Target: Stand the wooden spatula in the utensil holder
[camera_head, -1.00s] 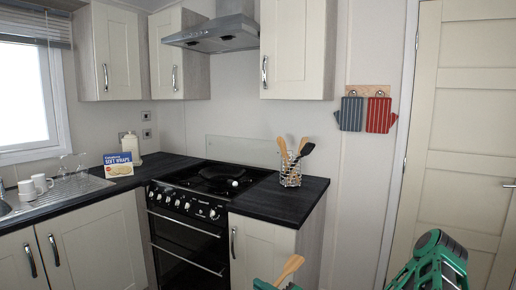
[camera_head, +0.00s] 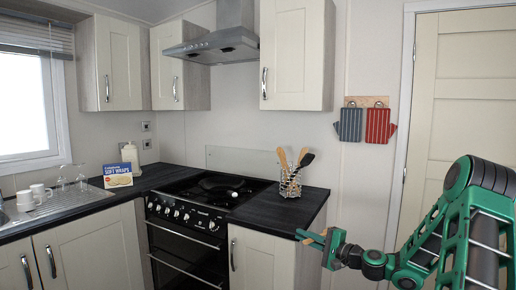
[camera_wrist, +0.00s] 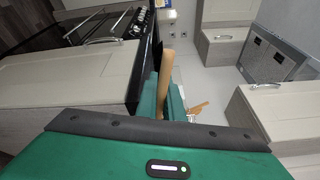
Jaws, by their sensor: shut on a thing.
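The wooden spatula (camera_head: 308,234) is held in my gripper (camera_head: 322,240), at the right front corner of the counter in the head view. Only a short tan part of it shows there, roughly level. In the wrist view its long tan shaft (camera_wrist: 166,75) rises between the green fingers (camera_wrist: 163,98), which are shut on it. The utensil holder (camera_head: 290,188), a wire basket, stands on the counter, apart from and beyond my gripper. Wooden utensils (camera_head: 283,159) and a black-headed utensil (camera_head: 306,160) stand in it. Tan utensil tops (camera_wrist: 200,108) show beside the fingers in the wrist view.
The black hob and oven (camera_head: 190,215) are left of the holder. The dark counter (camera_head: 262,207) has bare room around the holder. A wall cupboard (camera_head: 297,55) hangs above. Oven mitts (camera_head: 380,124) hang on the wall at right, near the door (camera_head: 465,110).

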